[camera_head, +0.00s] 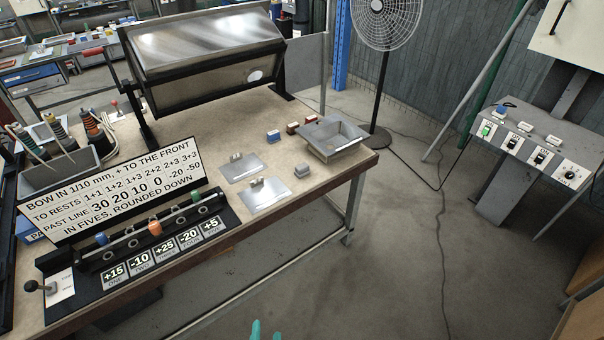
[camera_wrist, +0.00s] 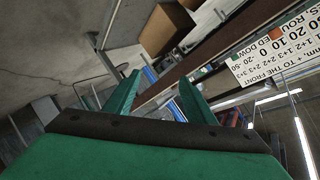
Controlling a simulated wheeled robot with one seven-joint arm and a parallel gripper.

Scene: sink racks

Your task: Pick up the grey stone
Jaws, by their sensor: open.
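The grey stone appears to be the small grey block (camera_head: 302,171) lying on the bench top (camera_head: 335,177), near its front edge and right of the metal plates. My gripper (camera_head: 266,333) shows only as teal fingertips at the bottom edge of the head view, in front of the bench and well apart from the block. In the wrist view, my gripper (camera_wrist: 159,77) has its two green fingers spread apart with nothing held between them. I cannot make out the grey block in the wrist view.
Two metal plates (camera_head: 240,167) (camera_head: 264,195) lie left of the block. A lettered sign (camera_head: 115,190) and a lever rack (camera_head: 150,245) fill the bench's left. Open floor lies in front.

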